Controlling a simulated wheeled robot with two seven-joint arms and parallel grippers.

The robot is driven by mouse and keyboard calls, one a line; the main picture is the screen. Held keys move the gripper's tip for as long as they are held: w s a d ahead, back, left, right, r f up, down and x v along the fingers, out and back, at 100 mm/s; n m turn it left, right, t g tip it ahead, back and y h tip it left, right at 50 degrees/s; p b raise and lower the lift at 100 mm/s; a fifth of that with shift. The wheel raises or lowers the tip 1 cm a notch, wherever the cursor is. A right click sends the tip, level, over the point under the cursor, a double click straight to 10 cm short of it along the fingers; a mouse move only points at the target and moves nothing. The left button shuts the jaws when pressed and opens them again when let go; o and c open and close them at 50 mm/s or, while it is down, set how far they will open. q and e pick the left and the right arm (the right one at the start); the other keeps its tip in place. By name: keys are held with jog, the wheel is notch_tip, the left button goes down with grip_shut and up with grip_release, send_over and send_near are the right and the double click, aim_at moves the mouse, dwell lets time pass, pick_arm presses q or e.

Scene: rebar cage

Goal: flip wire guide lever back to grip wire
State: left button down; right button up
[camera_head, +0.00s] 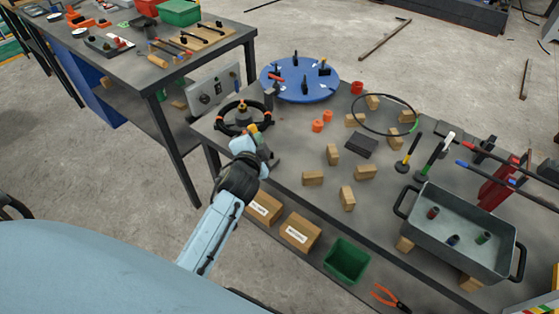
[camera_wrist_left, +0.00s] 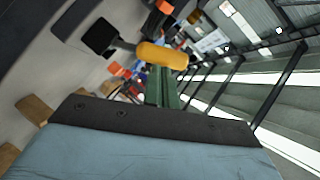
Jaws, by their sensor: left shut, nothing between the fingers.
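My left gripper (camera_head: 260,140) reaches over the left end of the near workbench, beside a fixture with a black ring (camera_head: 229,128) and orange parts. Its narrow green fingers (camera_wrist_left: 160,88) are shut with nothing between them. A yellow grip (camera_wrist_left: 162,56) on a dark stem with a black block (camera_wrist_left: 100,37) lies across the view just beyond the fingertips in the left wrist view. It looks like the lever, but I cannot tell for sure. No wire in its hold is clear, and my arm hides part of the fixture. My right gripper is out of view.
A blue round board (camera_head: 310,92) with black pegs stands behind the fixture. Several wooden blocks (camera_head: 333,154), a black wire hoop (camera_head: 357,104) and a grey bin (camera_head: 458,234) with a handle occupy the bench. A second bench (camera_head: 150,75) stands at upper left.

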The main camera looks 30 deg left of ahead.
pick_arm(q)
jog(key=w+d+p+v, duration=0.1)
jog(key=d+p+v, duration=0.1)
jog(key=v, duration=1.1)
jog(key=shift+d+r, duration=0.2)
jog(key=shift+r, duration=0.15)
jog(key=shift+w, duration=0.1)
jog(key=shift+f, duration=0.1)
